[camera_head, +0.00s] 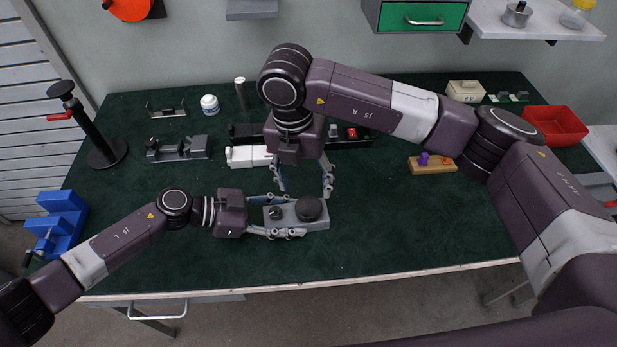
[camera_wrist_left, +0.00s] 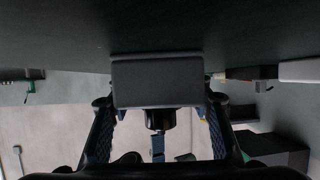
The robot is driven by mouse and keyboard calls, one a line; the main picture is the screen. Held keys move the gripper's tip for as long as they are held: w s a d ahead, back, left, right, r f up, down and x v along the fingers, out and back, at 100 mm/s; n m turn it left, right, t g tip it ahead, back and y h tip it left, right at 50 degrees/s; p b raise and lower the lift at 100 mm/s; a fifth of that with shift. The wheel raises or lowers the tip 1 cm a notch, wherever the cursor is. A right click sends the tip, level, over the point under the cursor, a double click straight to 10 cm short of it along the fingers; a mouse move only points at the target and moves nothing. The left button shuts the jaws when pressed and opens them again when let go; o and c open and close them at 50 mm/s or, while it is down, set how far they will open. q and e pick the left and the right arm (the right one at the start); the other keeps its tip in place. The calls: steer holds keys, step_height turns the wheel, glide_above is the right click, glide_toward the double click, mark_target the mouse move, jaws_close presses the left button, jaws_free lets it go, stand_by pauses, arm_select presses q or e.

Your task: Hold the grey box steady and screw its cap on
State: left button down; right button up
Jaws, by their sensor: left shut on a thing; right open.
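The grey box (camera_head: 292,222) lies near the front middle of the green-topped table. A large round black cap (camera_head: 311,208) sits on its right part and a smaller black knob (camera_head: 276,212) on its left part. I cannot tell how far the cap is screwed down. My left gripper (camera_head: 284,216) is shut on the box from the left. In the left wrist view the box (camera_wrist_left: 157,82) sits between the fingers, with a dark round part (camera_wrist_left: 160,118) below it. My right gripper (camera_head: 304,190) is open, pointing down just behind and above the cap, its fingers apart.
A white block (camera_head: 247,156) and dark fixtures stand behind the right gripper. A grey fixture (camera_head: 178,149) is to the left, a wooden block with purple pegs (camera_head: 433,163) to the right, and a red bin (camera_head: 555,125) at far right. The table's front right is clear.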

mark_target(309, 206)
steer(key=n, duration=0.6)
steer(key=shift+r+n, duration=0.25)
steer(key=shift+n, duration=0.15)
steer(key=n, duration=0.6)
steer(key=shift+d+r+n, duration=0.1)
steer(key=shift+r+n, duration=0.15)
steer(key=shift+n, duration=0.05)
steer(key=n, duration=0.6)
steer(key=shift+s+d+r+n+y, duration=0.15)
steer(key=shift+r+n+y, duration=0.05)
steer(key=shift+n+y, duration=0.2)
steer(key=n, duration=0.6)
steer(key=shift+s+d+r, duration=0.15)
steer(key=shift+f, duration=4)
